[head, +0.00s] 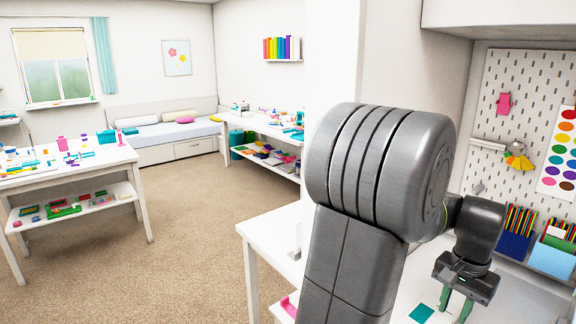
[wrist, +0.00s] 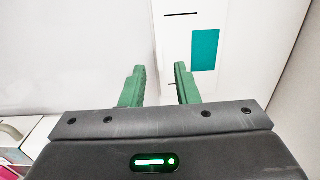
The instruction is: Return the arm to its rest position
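My arm reaches up and across the right half of the head view, with its end on the right over a white surface. My gripper (head: 456,303) points down there, with its green fingertips partly cut off by the lower edge. In the wrist view my gripper (wrist: 160,85) shows two green fingers standing apart with nothing between them. A teal rectangle (wrist: 205,50) on a white panel lies beyond the right finger. The teal rectangle also shows in the head view (head: 421,313), left of the gripper.
A pegboard (head: 500,95) with a colour chart (head: 562,150) and pencil holders (head: 514,244) stands behind the gripper on the right. A white table (head: 270,238) is left of my arm. A craft table (head: 60,170) stands at the left. Carpet (head: 190,240) between them is clear.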

